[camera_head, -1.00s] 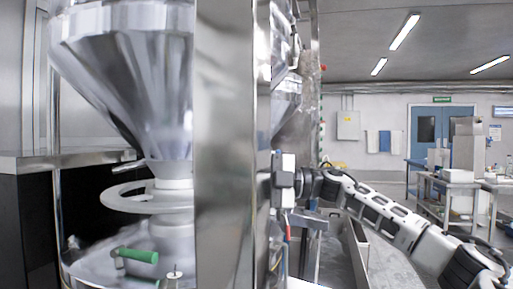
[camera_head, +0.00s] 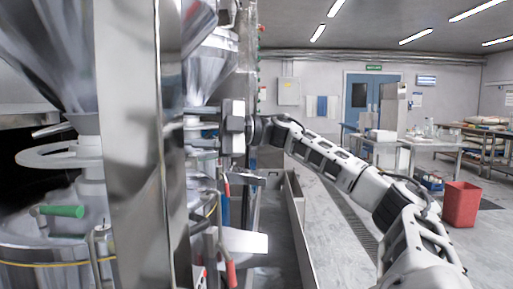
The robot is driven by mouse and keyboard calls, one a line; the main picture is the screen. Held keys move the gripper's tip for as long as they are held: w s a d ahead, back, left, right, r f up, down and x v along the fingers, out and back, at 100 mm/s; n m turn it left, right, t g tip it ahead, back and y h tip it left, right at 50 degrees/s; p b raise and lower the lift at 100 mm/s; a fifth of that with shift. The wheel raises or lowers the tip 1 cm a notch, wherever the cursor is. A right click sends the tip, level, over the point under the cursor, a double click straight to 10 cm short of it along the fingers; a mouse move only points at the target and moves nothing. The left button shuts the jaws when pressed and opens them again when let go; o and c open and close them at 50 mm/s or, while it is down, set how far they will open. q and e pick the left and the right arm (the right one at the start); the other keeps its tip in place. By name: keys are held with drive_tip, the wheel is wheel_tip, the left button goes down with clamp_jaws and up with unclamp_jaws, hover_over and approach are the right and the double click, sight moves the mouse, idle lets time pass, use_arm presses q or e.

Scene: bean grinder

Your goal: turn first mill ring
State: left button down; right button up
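A white mill ring (camera_head: 50,156) shows at the left, under a large steel hopper (camera_head: 70,50). A second mill stands behind the steel post, with its hopper (camera_head: 212,70) and part of a ring (camera_head: 203,127) in view. My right arm reaches in from the lower right to the machine at the centre. Its wrist end is near the grey-white box on the machine. The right gripper's fingers are hidden or too small to tell apart there. My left gripper is not in view.
A wide steel post (camera_head: 130,150) stands close in front, between the two mills. A green handle (camera_head: 62,211) juts out under the near ring. A red bin (camera_head: 461,204) stands on the floor at the right, where the floor is mostly clear.

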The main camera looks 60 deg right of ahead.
use_arm(q)
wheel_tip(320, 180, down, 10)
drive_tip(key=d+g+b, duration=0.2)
drive_tip(key=b, duration=0.4)
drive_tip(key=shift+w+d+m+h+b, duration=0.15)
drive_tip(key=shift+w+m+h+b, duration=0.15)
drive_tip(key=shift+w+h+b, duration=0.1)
use_arm(e)
drive_tip(key=f+v, duration=0.3)
drive_tip(key=v, duration=1.1)
drive_tip(key=shift+w+d, duration=0.15)
drive_tip(key=shift+d, duration=0.1)
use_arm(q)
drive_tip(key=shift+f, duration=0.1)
